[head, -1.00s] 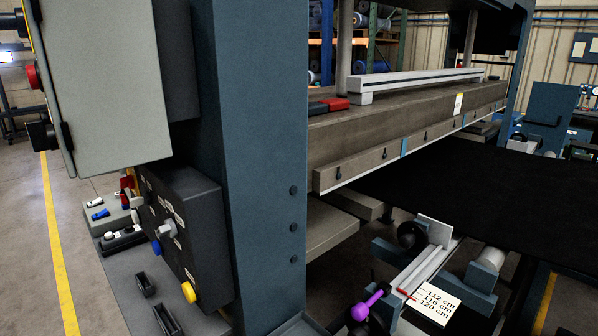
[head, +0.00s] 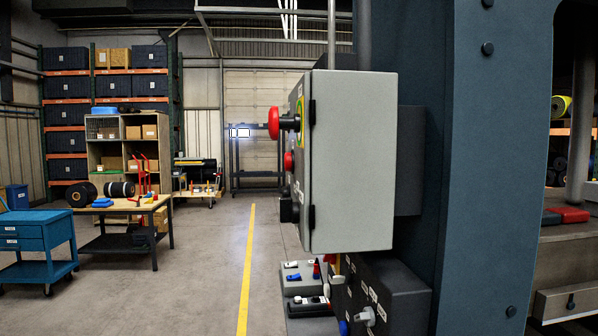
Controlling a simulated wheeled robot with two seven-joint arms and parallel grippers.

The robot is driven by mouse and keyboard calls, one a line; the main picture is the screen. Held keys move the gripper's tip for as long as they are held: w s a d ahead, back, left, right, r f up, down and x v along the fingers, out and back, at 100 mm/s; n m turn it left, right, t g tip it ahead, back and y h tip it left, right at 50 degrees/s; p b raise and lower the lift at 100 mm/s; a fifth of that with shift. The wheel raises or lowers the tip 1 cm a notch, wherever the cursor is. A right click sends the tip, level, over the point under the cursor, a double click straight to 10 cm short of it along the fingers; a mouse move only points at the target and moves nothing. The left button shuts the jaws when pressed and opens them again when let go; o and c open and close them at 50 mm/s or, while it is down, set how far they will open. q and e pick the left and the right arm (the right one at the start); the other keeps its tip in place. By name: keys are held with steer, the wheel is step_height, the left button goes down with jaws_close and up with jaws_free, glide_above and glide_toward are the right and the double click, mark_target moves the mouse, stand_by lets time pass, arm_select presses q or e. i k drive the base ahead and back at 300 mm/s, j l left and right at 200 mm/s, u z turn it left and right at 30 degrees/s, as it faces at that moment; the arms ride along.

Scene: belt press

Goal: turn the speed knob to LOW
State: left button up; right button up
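A dark control box (head: 400,285) sits low on the press column, at the bottom middle of the head view. It carries a grey knob (head: 366,316) with small white labels around it, too small to read. A blue button (head: 344,327) shows below and left of the knob, at the frame's lower edge. I cannot tell from here which label the knob points to. Neither of my grippers is in view.
A grey cabinet (head: 355,165) with a red mushroom button (head: 274,122) juts out above the control box. The blue press column (head: 480,180) stands to the right. A workbench (head: 140,206) and blue cart (head: 38,245) stand left. The floor between is open.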

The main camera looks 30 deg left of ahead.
mark_target(289, 211)
steer(key=k+u, duration=0.1)
steer(key=u, duration=0.7)
